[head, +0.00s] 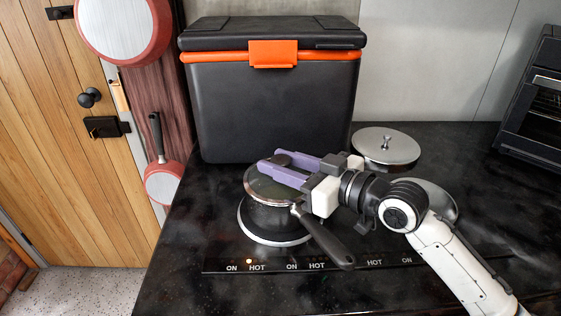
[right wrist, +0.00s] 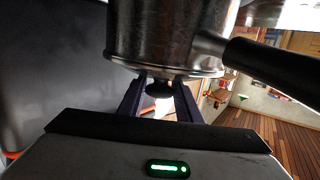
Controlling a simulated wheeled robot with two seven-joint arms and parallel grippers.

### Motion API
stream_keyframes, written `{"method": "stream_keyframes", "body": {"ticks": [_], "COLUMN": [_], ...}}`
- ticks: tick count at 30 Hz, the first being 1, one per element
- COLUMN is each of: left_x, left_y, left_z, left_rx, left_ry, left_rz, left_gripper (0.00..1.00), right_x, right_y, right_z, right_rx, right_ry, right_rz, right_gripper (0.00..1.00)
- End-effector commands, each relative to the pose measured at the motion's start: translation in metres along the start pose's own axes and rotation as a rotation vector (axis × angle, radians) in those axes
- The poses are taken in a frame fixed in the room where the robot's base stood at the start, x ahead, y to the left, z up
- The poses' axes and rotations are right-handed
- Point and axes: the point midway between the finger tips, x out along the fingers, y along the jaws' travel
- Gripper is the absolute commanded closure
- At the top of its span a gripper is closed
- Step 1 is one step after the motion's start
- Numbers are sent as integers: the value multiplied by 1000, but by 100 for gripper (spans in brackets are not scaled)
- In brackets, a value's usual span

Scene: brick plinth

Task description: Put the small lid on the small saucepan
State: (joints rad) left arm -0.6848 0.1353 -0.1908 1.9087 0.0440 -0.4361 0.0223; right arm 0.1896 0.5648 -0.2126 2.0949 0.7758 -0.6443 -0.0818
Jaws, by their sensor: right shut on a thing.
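My right gripper (head: 282,168), with purple fingers, reaches over the pan from the right and is shut on the knob of the small lid (head: 268,188). The lid is over the pan mouth, at or very near the rim; I cannot tell whether it is fully seated. In the right wrist view the dark knob (right wrist: 159,88) is between the fingers, against the saucepan (right wrist: 165,30). My left gripper is not in view.
A larger steel lid (head: 387,147) lies at the back right. Another round, shiny surface (head: 438,198) is partly hidden behind my right arm. A black cool box (head: 275,110) with an orange latch stands behind the pan. An oven (head: 535,105) is at far right. The front left counter is clear.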

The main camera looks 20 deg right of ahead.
Motion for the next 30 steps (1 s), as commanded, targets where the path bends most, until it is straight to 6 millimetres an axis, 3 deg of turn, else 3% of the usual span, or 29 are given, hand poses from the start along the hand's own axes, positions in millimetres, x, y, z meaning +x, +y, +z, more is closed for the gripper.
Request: {"method": "stream_keyframes", "body": {"ticks": [1,2,6,17,30], "left_x": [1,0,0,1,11], "left_y": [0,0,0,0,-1], "left_z": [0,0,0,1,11], "left_rx": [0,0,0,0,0], "left_ry": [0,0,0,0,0], "left_rz": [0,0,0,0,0], "left_gripper": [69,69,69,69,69], "right_x": [0,0,0,-7,-84], "right_y": [0,0,0,1,0], "right_z": [1,0,0,3,4], "right_rx": [-1,-1,0,0,-1], "right_ry": [2,2,1,-3,-4], "right_rz": [0,0,0,2,0], "right_gripper": [96,65,47,47,47]}}
